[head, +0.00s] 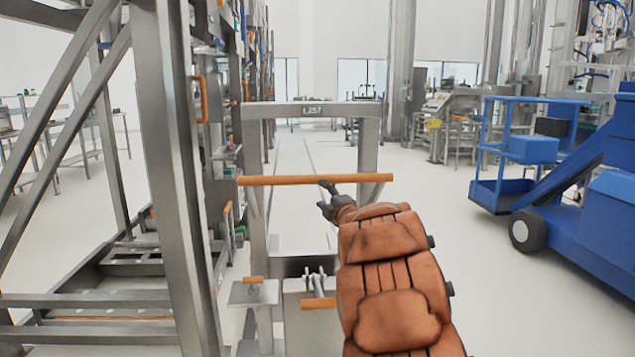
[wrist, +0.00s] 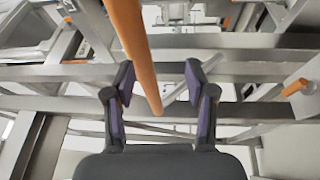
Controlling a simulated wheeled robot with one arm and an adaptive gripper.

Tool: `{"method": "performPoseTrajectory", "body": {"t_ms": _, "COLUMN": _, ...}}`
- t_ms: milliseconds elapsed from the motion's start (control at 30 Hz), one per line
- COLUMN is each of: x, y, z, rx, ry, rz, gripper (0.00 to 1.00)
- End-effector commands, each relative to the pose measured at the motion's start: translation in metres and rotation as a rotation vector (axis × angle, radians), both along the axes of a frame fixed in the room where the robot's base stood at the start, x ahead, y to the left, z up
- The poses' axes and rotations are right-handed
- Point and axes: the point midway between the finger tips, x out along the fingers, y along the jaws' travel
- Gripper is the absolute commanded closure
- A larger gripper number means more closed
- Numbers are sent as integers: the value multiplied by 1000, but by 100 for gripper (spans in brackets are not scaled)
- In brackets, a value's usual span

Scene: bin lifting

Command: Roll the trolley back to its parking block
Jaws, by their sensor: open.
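In the wrist view the orange bar (wrist: 135,45) comes down from the top between the two fingers of my gripper (wrist: 160,85). The fingers are spread, with gaps on both sides of the bar. I cannot tell how deep the bar sits between them. I cannot make out a parking block.
A tall grey rack (head: 178,150) stands close on the left. A blue wheeled machine (head: 600,215) stands on the right. Small orange handles (head: 318,303) sit low at the trolley's front. Pale floor (head: 480,265) is clear between the trolley and the blue machine.

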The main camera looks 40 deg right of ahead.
Motion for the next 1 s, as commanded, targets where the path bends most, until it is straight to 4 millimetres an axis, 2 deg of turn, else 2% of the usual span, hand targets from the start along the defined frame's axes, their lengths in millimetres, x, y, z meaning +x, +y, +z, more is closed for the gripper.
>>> {"method": "performPoseTrajectory", "body": {"t_ms": 200, "x": -20, "y": -7, "z": 15, "rx": -100, "ry": -56, "rz": 27, "gripper": 44}}
{"method": "performPoseTrajectory", "body": {"t_ms": 367, "x": -21, "y": -6, "z": 19, "rx": -120, "ry": -67, "rz": 36, "gripper": 44}}
{"method": "performPoseTrajectory", "body": {"t_ms": 667, "x": -2, "y": -9, "z": 21, "rx": -120, "ry": -65, "rz": 35, "gripper": 44}}
{"method": "performPoseTrajectory", "body": {"t_ms": 1000, "x": 35, "y": -14, "z": 29, "rx": -121, "ry": -68, "rz": 36, "gripper": 44}}
